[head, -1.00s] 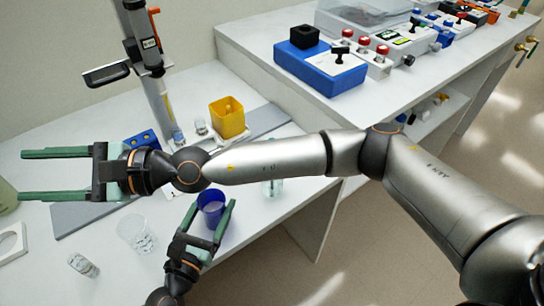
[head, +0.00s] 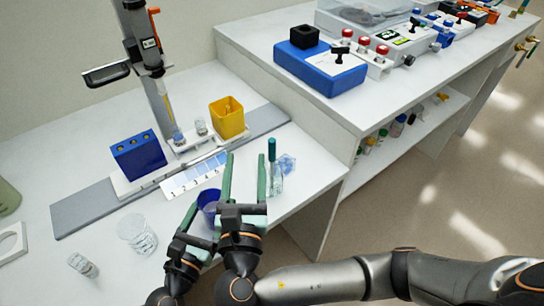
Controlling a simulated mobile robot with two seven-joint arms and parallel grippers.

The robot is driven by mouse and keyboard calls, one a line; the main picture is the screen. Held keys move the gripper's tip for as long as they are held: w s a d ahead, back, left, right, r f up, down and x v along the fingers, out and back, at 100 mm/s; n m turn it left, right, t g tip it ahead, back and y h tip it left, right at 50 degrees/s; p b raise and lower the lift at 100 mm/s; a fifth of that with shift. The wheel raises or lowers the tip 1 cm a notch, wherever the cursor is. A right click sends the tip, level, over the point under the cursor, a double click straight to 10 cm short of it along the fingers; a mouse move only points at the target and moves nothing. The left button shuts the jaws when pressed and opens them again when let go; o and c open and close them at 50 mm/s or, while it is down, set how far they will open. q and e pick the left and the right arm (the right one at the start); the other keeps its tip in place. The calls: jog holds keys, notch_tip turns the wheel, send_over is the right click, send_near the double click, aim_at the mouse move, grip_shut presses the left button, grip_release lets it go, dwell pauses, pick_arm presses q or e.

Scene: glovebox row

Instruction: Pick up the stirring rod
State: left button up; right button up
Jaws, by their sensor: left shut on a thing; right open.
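A dark blue cup (head: 208,197) is between the fingers of my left gripper (head: 205,214), which is shut on it low over the white bench. My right gripper (head: 245,168) is open and empty, with its green fingers pointing away over the bench just right of the cup. I cannot make out the stirring rod with certainty. The yellow box (head: 228,118) at the back holds something thin that is too small to tell. A clear bottle with a dark green top (head: 275,178) stands close to the right of my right gripper's fingers.
A blue block with holes (head: 138,156) and a tall stand (head: 160,105) are behind on a grey strip (head: 85,211). Clear glassware (head: 138,236) and a small vial (head: 82,264) are at the left. The bench's front edge is close on the right.

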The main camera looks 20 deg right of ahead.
aim_at(274, 150)
jog(key=w+d, duration=0.1)
jog(key=d, duration=0.1)
jog(key=d+f+m+g+h, duration=0.1)
jog(key=d, duration=0.1)
jog(key=w+d+f+g+h, duration=0.1)
jog(key=d, duration=0.1)
jog(key=shift+w+f, duration=0.25)
jog(key=shift+w, duration=0.05)
jog(key=x, duration=0.6)
jog(key=shift+w, duration=0.2)
jog(key=shift+a, duration=0.15)
grip_shut()
